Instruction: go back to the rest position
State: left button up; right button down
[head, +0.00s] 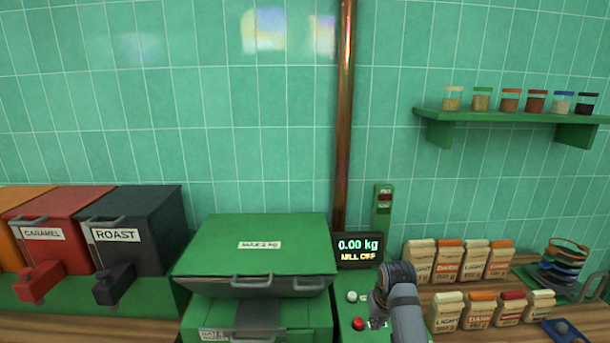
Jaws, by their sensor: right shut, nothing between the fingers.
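My right arm comes in from the bottom edge, right of centre. My right gripper (377,323) is small and dark, low over the green control panel, just right of the red button. It is shut and holds nothing. I cannot tell whether it touches the panel. My left gripper is not in view.
The green panel (345,320) has a white button (352,296) and a red button (358,323). The display (358,247) reads 0.00 kg, MILL OFF. A green lidded box (255,245) stands left, bags (447,262) right. A copper pipe (343,120) rises behind.

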jog(key=s+d+f, duration=0.4)
jog(key=s+f, duration=0.4)
jog(key=s, duration=0.5)
jog(key=s+d+r+h, duration=0.1)
jog(key=s+d, duration=0.1)
jog(key=s, duration=1.2)
jog(key=s+d+f+g+b, duration=0.1)
jog(key=s+f+b, duration=0.15)
jog(key=f, duration=1.35)
jog(key=s+d+f+b, duration=0.1)
jog(key=f+b, duration=0.2)
jog(key=f, duration=1.3)
pick_arm(q)
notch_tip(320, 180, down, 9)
jog(key=b, duration=0.3)
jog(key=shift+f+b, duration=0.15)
jog(key=shift+b, duration=0.2)
pick_arm(e)
jog(key=s+d+f+g, duration=0.1)
jog(key=s+f, duration=1.7)
jog(key=f, duration=0.1)
jog(key=shift+d+f, duration=0.15)
jog(key=shift+f, duration=0.25)
jog(key=c, duration=2)
grip_release()
jog(key=shift+s, duration=0.1)
jog(key=shift+c, duration=0.2)
